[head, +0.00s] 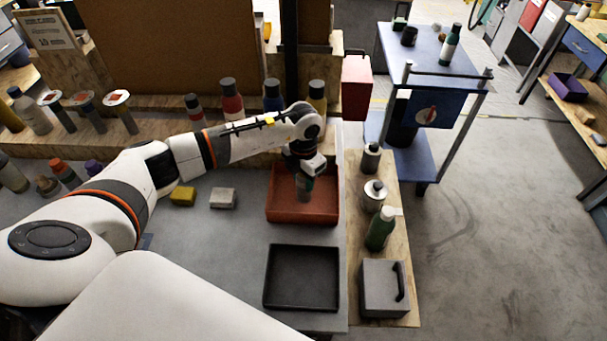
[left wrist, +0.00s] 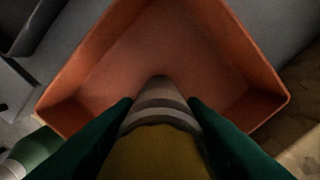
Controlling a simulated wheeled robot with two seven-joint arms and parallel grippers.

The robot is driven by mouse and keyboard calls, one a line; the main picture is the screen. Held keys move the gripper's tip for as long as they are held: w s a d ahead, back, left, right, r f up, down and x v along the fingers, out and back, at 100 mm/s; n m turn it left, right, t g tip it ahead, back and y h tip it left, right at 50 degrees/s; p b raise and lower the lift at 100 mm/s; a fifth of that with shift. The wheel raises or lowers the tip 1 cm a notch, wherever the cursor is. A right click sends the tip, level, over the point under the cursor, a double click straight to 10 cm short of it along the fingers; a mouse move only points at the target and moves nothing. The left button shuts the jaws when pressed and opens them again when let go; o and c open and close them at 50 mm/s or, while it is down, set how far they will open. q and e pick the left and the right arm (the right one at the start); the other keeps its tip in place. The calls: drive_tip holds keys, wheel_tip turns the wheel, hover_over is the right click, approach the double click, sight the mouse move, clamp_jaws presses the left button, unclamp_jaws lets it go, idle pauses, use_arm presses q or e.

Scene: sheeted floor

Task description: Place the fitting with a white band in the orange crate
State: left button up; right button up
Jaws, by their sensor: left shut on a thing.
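My left gripper (head: 305,190) is over the crate, pointing down. In the left wrist view its two green fingers (left wrist: 160,122) are shut on the fitting (left wrist: 160,103), which has a grey tip and pale white banding. The fitting's tip points toward the crate floor. In the head view the fitting is mostly hidden by the gripper.
A black tray (head: 302,278) lies in front of the crate. A yellow block (head: 183,196) and a pale block (head: 223,198) lie to its left. Bottles, including a green pump bottle (head: 380,232), and a grey box (head: 382,287) stand on the right board. Several bottles line the back ledge.

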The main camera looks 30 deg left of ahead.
use_arm(q)
drive_tip(key=o, duration=1.1)
use_arm(e)
drive_tip(key=shift+s+d+f, duration=0.1)
drive_tip(key=shift+s+d, duration=0.15)
drive_tip(key=shift+s, duration=0.2)
use_arm(q)
drive_tip(key=shift+r, duration=0.15)
drive_tip(key=shift+w+r+b, duration=0.1)
drive_tip(key=shift+r+b, duration=0.1)
drive_tip(key=shift+b, duration=0.1)
wheel_tip(320, 180, up, 10)
drive_tip(key=b, duration=0.3)
drive_tip(key=shift+r, duration=0.7)
use_arm(e)
drive_tip(key=shift+f, duration=1.9)
drive_tip(key=shift+a, duration=0.1)
